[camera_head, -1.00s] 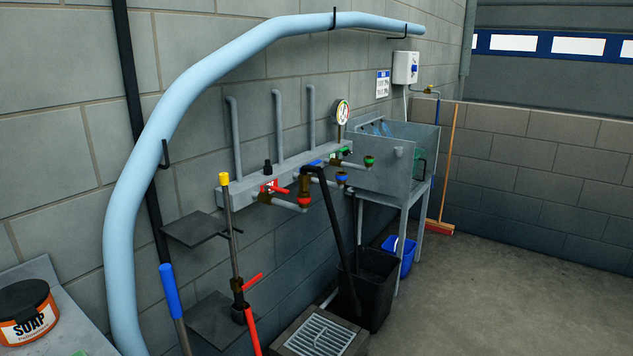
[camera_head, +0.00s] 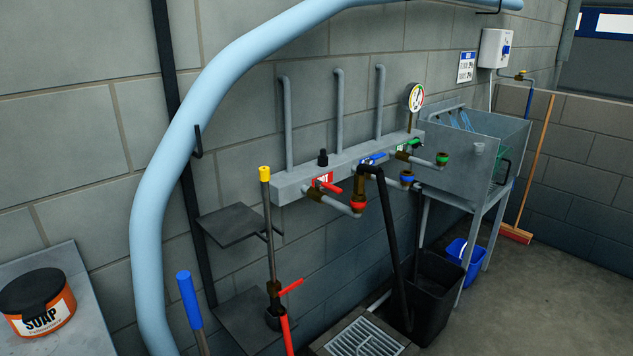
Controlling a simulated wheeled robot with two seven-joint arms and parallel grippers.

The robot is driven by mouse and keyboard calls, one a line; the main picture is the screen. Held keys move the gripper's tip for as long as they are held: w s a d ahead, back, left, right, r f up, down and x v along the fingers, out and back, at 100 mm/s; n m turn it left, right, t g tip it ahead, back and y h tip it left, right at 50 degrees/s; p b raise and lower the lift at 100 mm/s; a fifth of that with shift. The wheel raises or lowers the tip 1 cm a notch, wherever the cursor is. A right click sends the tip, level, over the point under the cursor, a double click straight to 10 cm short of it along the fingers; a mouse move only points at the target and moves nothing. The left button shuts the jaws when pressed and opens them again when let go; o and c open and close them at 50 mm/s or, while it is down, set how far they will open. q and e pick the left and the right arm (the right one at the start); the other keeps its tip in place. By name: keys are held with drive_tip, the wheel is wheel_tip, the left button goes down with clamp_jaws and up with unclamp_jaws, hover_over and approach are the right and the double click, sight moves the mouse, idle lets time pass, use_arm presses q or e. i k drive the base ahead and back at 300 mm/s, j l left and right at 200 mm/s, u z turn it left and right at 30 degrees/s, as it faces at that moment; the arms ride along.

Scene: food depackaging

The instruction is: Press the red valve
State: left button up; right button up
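A grey manifold box (camera_head: 290,186) is fixed to the wall with several valves on it. The red valve lever (camera_head: 331,187) sits at its left end, beside a red label. Below and right of it, a pipe ends in a red-ringed fitting (camera_head: 358,204). A blue lever (camera_head: 373,158) and a green lever (camera_head: 409,146) are farther right on the manifold. Another red lever (camera_head: 291,286) is on the upright yellow-topped pole in front of the wall. Neither of my grippers is in view.
A light-blue hose (camera_head: 150,220) arches across the left. Two dark shelves stick out from the wall; the upper one (camera_head: 228,225) is left of the manifold. A black bin (camera_head: 432,300), a floor drain (camera_head: 366,338) and a metal sink (camera_head: 459,155) stand right.

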sight(318, 183)
drive_tip(key=i+l+u, duration=0.15)
drive_tip(key=l, duration=0.2)
drive_tip(key=i+l+u, duration=0.15)
drive_tip(key=l, duration=0.25)
drive_tip(key=i+l+u, duration=0.2)
drive_tip(key=l, duration=0.2)
drive_tip(key=i+l+u, duration=0.15)
drive_tip(key=l, duration=0.25)
drive_tip(key=i+l+u, duration=0.15)
drive_tip(key=l, duration=0.3)
drive_tip(key=i+l+u, duration=0.15)
drive_tip(key=l, duration=0.25)
drive_tip(key=k, duration=0.05)
